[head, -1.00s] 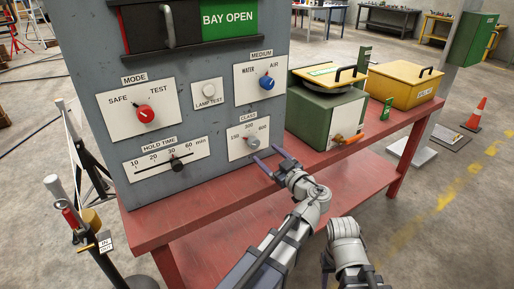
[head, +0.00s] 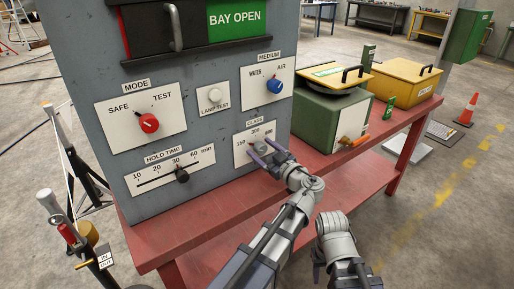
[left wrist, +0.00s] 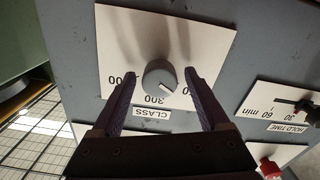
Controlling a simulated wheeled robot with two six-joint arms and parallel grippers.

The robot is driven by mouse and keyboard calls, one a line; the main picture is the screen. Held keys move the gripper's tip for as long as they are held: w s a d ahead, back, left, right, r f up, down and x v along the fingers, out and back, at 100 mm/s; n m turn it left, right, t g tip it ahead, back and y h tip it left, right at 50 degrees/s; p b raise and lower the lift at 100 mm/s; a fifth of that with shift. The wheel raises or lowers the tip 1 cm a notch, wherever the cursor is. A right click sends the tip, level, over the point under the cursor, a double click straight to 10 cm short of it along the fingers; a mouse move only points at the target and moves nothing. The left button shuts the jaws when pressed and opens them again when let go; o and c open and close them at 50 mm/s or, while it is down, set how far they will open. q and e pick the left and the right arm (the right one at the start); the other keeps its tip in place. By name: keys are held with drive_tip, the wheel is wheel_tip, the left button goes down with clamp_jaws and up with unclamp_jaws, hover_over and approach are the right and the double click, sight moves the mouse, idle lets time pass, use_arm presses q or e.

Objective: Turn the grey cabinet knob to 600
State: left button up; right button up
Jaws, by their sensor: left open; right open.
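The grey knob (head: 260,147) is on the CLASS plate of the grey cabinet (head: 225,70), with marks 150, 300 and 600. In the left wrist view, upside down, the knob (left wrist: 158,76) has a white pointer line aimed to the lower right, between 300 and the mark on the right, which is 150 in the head view. My left gripper (head: 267,148) is open. Its purple fingers stand on either side of the knob in the left wrist view (left wrist: 158,73), with visible gaps; contact is not seen. My right arm is at the lower right of the head view; its fingers are not visible.
A red MODE knob (head: 149,123), black HOLD TIME slider (head: 182,174), blue MEDIUM knob (head: 275,86) and lamp test button (head: 214,95) share the cabinet front. A green box (head: 330,115) and yellow case (head: 402,84) stand to the right on the red bench (head: 215,205).

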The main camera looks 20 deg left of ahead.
use_arm(q)
clamp_jaws()
idle(0.6)
drive_tip(key=m, duration=0.6)
drive_tip(key=shift+d, duration=0.1)
drive_tip(key=m, duration=0.6)
drive_tip(key=shift+w, duration=0.1)
drive_tip(key=m, duration=0.6)
drive_tip(key=shift+f+m, duration=0.15)
drive_tip(key=shift+m, duration=0.15)
drive_tip(key=m, duration=0.5)
drive_tip(key=shift+f, duration=0.1)
drive_tip(key=shift+m, duration=0.3)
